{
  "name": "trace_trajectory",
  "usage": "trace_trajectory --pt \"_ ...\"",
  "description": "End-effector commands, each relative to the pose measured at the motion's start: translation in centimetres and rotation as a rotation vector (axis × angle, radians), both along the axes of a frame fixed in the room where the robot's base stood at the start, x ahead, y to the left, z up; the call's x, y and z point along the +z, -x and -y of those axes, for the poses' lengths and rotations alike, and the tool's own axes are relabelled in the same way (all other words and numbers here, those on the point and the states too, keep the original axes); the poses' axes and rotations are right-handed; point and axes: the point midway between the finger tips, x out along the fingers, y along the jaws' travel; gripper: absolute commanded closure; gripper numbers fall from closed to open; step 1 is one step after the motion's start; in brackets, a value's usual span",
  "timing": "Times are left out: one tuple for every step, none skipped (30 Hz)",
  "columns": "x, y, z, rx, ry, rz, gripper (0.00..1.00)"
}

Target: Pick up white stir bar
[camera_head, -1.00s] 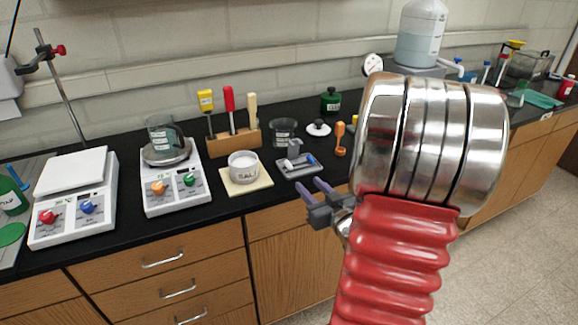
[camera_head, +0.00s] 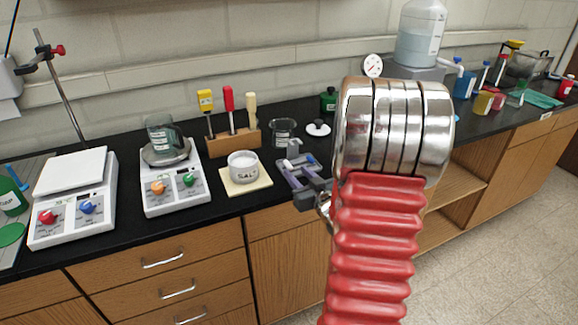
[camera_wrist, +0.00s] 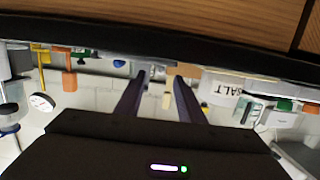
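My gripper (camera_head: 289,171) is open and empty, its two purple fingers apart. In the head view the fingers reach over the front of a small grey tray (camera_head: 313,159) on the black counter and cover part of it. A grey block stands at the tray's back and a small blue piece lies at its right. I cannot make out the white stir bar for certain in either view; the fingers may hide it. In the wrist view, which is upside down, my open gripper (camera_wrist: 160,77) points at the counter's edge, with nothing between the fingertips.
A white SALT dish (camera_head: 243,165) on a pale pad stands left of the tray. A beaker (camera_head: 283,131) and a white-and-black lid (camera_head: 318,128) stand behind it. A tool block (camera_head: 233,142) and a hot plate (camera_head: 176,186) are farther left. My arm hides counter on the right.

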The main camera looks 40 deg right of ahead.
Motion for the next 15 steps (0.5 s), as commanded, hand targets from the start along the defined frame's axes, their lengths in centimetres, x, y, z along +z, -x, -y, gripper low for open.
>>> trace_trajectory --pt "-0.1 -0.5 0.0 0.002 0.001 0.000 0.65" --pt "-0.1 -0.8 0.1 0.003 0.001 0.001 0.65" --pt "-0.2 -1.3 0.3 0.002 0.001 0.001 0.65" --pt "-0.3 -1.7 0.4 0.002 0.000 0.000 0.65" --pt "-0.4 -2.1 0.5 0.002 0.000 0.000 0.65" --pt "-0.4 -2.6 0.6 0.003 0.001 0.000 0.65" --pt "-0.5 -3.0 0.7 0.003 0.001 0.000 0.65" --pt "-0.6 -3.4 0.9 0.002 0.001 0.000 0.65" --pt "-0.6 -3.8 1.0 0.002 0.000 0.000 0.65" --pt "-0.7 -4.0 1.1 0.001 0.000 0.000 0.65" --pt "-0.7 -4.3 1.1 0.001 0.000 0.001 0.65" --pt "-0.7 -4.5 1.2 0.001 0.000 0.001 0.65" --pt "-0.7 -4.6 1.2 0.001 0.000 0.001 0.65" --pt "-0.7 -4.6 1.2 0.001 0.000 0.001 0.65" --pt "-0.7 -4.6 1.3 0.001 0.000 0.001 0.65"
